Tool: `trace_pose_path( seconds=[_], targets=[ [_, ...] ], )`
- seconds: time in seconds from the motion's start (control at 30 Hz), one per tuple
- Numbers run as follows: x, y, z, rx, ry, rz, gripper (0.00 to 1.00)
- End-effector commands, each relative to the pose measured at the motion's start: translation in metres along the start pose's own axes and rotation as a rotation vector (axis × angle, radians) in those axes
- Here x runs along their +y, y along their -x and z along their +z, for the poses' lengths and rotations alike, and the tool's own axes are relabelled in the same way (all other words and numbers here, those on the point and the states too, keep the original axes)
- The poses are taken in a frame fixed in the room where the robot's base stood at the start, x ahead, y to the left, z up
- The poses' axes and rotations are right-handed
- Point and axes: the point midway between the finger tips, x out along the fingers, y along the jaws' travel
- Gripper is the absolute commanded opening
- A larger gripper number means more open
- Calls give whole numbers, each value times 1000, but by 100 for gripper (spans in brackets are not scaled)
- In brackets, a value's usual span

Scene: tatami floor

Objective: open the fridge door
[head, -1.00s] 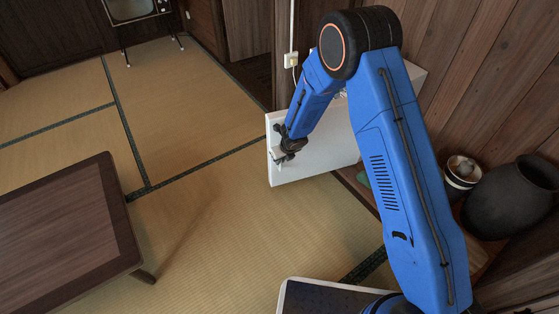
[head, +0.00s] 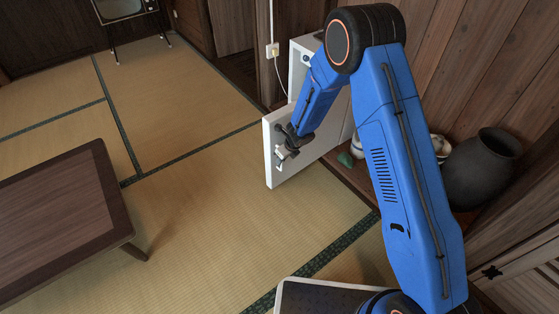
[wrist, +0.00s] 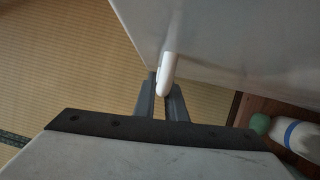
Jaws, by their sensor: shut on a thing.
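The white fridge (head: 302,58) stands against the wooden wall, partly hidden behind my arm. Its white door (head: 312,162) stands out from the body at an angle, open, over the tatami. My gripper (head: 286,153) is at the door's outer face near its free edge, shut on the door handle. In the wrist view the white handle (wrist: 168,66) sits between the tips of my gripper (wrist: 162,92), with the pale door (wrist: 235,45) beyond it. The fridge's inside is hidden.
A low wooden table (head: 60,215) stands at the left. A dark pot (head: 482,170) stands on the wooden ledge at the right. A green item (wrist: 260,123) and a white bottle with a blue band (wrist: 298,137) are near the door. Tatami between table and door is clear.

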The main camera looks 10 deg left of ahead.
Motion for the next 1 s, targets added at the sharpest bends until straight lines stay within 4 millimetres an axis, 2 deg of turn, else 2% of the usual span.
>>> trace_pose_path(
  seconds=[0.57, 0.6, 0.67, 1.0],
  targets=[
    [-2, 1, -1, 0, -2, 1, 0],
    [-2, 1, -1, 0, -2, 1, 16],
    [-3, 1, -1, 0, -2, 1, 30],
    [-3, 2, -1, 0, -1, 0, 30]
  ],
)
